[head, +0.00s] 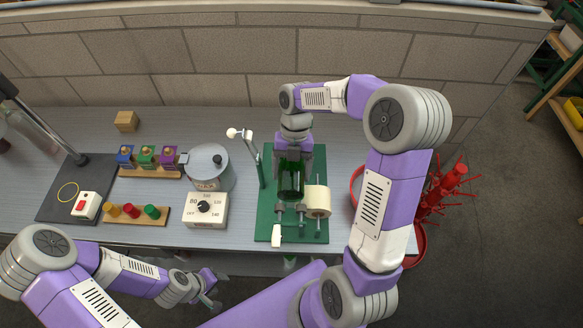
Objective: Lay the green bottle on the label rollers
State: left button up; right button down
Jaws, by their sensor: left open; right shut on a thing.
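The green bottle (289,186) is dark glass and shows below my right gripper (291,164), which is shut on it. The hand and wrist hide its upper part. The bottle is over the green base plate (266,224) of the label machine, just behind the label rollers (298,226). I cannot tell whether it touches the rollers. A cream label roll (317,201) stands right beside the bottle. My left gripper (212,289) is open and empty, in front of the bench edge and away from the bottle.
A grey pot (208,168) and white dial box (205,210) stand left of the green plate. Further left are coloured blocks (147,157) and corks (131,211) on wooden strips. A red bottle tree (440,190) stands at the right. The back bench is mostly clear.

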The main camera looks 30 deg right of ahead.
notch_tip(320, 180, down, 4)
jog(key=b, duration=0.2)
jog(key=shift+w+r+b, duration=0.1)
jog(key=shift+r+b, duration=0.05)
jog(key=shift+b, duration=0.2)
jog(key=shift+f+b, duration=0.65)
jog(key=shift+f, duration=0.45)
jog(key=shift+f, duration=0.35)
grip_release()
jog(key=v, duration=0.7)
jog(key=shift+r, duration=0.3)
dwell(0.4)
